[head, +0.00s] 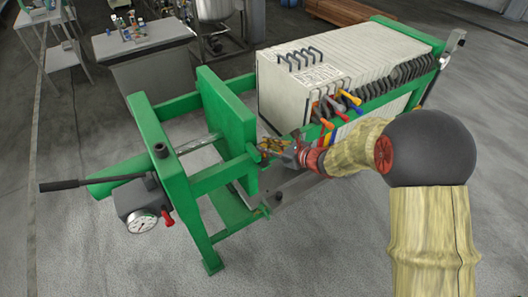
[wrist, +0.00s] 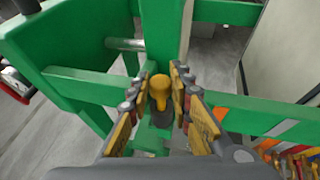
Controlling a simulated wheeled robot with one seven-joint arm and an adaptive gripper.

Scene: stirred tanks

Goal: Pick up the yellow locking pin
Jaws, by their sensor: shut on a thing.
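The yellow locking pin (wrist: 160,90) stands between the fingers of my gripper (wrist: 161,80) in the wrist view. It has a rounded knob on top and a narrower body below. A grey collar (wrist: 161,118) shows under it, on the green frame. My gripper is shut on the pin. In the head view my gripper (head: 277,147) is beside the green upright plate, on the near rail side of the press. The pin cannot be told apart from the fingers there.
The green press frame (head: 228,122) and its white plate stack (head: 335,62) stand close around my gripper. Several coloured handles (head: 335,103) stick out from the stack near my arm. A gauge (head: 142,222) and black lever (head: 90,184) are at the left. The floor in front is clear.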

